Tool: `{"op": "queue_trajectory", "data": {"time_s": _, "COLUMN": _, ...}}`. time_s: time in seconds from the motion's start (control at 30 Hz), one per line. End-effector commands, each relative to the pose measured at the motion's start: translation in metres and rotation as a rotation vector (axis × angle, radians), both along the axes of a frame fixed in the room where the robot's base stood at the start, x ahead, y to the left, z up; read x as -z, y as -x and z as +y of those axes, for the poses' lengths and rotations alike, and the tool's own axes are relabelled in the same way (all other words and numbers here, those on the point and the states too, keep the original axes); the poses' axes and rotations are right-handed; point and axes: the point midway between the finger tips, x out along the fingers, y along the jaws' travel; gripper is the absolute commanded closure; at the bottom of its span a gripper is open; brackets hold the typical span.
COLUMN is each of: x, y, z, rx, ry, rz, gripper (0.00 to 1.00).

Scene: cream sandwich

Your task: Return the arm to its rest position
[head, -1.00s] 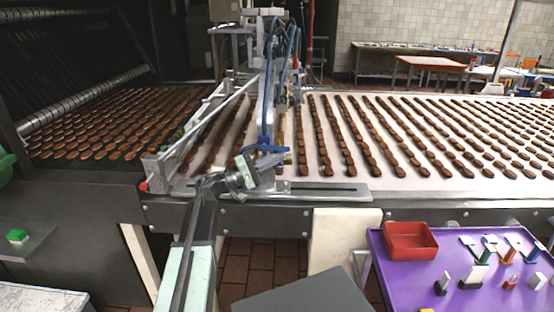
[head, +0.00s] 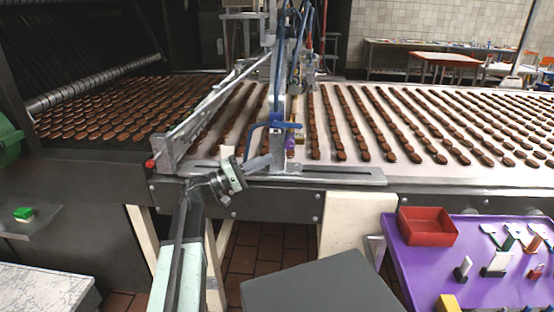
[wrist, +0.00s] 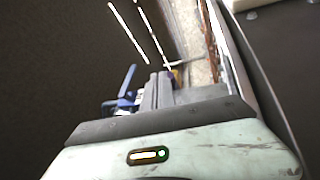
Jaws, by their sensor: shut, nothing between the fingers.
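My arm rises from the bottom of the head view and bends to the right at the wrist. My gripper (head: 262,163) is in front of the conveyor's near edge, by the blue-handled fixture. In the wrist view, my gripper's fingers (wrist: 158,90) lie close together with nothing between them. A blue part (wrist: 124,92) shows just left of the fingers there; I cannot tell whether it touches them.
The conveyor (head: 440,180) carries rows of brown biscuits behind my gripper. A blue lever (head: 272,126) hangs above it. A purple table (head: 415,262) with a red tray (head: 427,227) and small tools stands at the right. A dark grey panel (head: 320,290) is at the bottom.

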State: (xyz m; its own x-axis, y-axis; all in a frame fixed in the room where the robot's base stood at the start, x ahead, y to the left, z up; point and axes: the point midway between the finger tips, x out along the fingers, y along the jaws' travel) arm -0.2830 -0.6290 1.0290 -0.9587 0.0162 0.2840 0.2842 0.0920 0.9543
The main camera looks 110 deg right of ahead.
Motion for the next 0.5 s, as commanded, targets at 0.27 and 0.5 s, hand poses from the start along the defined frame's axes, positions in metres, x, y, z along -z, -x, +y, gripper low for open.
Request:
{"op": "queue_trajectory", "data": {"time_s": 0.27, "x": 0.0054, "y": -0.0148, "z": -0.0001, "rx": -0.002, "ry": 0.000, "rz": 0.000, "gripper": 1.00}}
{"op": "queue_trajectory", "data": {"time_s": 0.5, "x": 0.0052, "y": -0.0148, "z": -0.0004, "rx": -0.003, "ry": 0.000, "rz": -0.001, "gripper": 1.00}}
